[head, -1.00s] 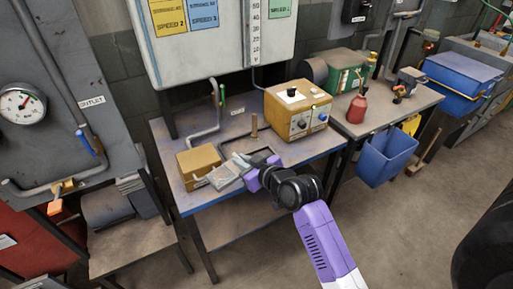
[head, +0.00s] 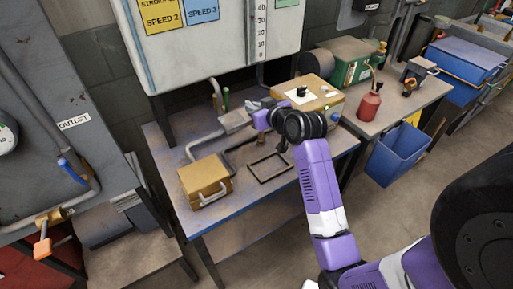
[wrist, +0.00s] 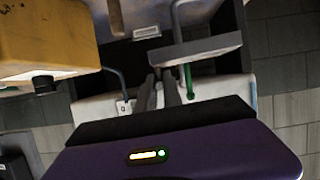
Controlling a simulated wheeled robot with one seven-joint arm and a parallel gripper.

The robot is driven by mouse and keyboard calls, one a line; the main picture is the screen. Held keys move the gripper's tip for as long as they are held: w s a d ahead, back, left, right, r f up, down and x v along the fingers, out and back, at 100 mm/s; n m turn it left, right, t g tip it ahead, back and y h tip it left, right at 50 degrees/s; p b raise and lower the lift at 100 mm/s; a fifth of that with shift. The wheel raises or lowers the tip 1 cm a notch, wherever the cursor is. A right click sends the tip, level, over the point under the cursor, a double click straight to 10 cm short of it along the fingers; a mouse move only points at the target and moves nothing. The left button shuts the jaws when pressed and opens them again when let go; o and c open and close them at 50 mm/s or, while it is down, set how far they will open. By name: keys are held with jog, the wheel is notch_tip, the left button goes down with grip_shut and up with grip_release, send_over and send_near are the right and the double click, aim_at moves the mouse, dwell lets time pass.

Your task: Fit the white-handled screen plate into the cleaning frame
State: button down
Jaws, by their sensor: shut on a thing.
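A flat grey plate (head: 235,120), which I take as the screen plate, is at the tip of my gripper (head: 255,107), above the back of the workbench. My gripper is shut on it; the exact grip and its white handle are not clear. In the wrist view the plate (wrist: 195,50) shows as a pale slab just beyond the fingers (wrist: 158,92). The cleaning frame (head: 277,175), a dark open rectangle, lies flat on the bench, below and nearer than my gripper. The plate is apart from it.
A yellow box (head: 203,175) with a pale handle stands left of the frame. A yellow control box (head: 308,95) stands behind my wrist at right, also close in the wrist view (wrist: 45,40). Grey pipe (head: 205,140) and a green-topped rod stand at the back. The front bench is clear.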

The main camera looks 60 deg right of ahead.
notch_tip(320, 180, down, 18)
jog(key=shift+r, duration=0.1)
dwell(0.4)
jog(key=c, duration=1.5)
grip_release()
jog(key=b+v, duration=0.1)
jog(key=v, duration=1)
jog(key=shift+s+a+r, duration=0.15)
jog(key=shift+a, duration=0.1)
jog(key=s+a+r+n+t+y, duration=0.1)
jog(key=s+a, duration=0.3)
jog(key=a, duration=0.5)
jog(key=s+a+r+n+y, duration=0.15)
jog(key=s+a, duration=0.25)
jog(key=a, duration=0.5)
jog(key=s+a+r+n+t+y, duration=0.15)
jog(key=s+a, duration=0.25)
jog(key=a, duration=0.4)
jog(key=s+a+r+n+y, duration=0.2)
jog(key=s+a+r+y, duration=0.1)
jog(key=s+a+r, duration=0.2)
jog(key=shift+a+r+t, duration=0.45)
jog(key=shift+a, duration=0.45)
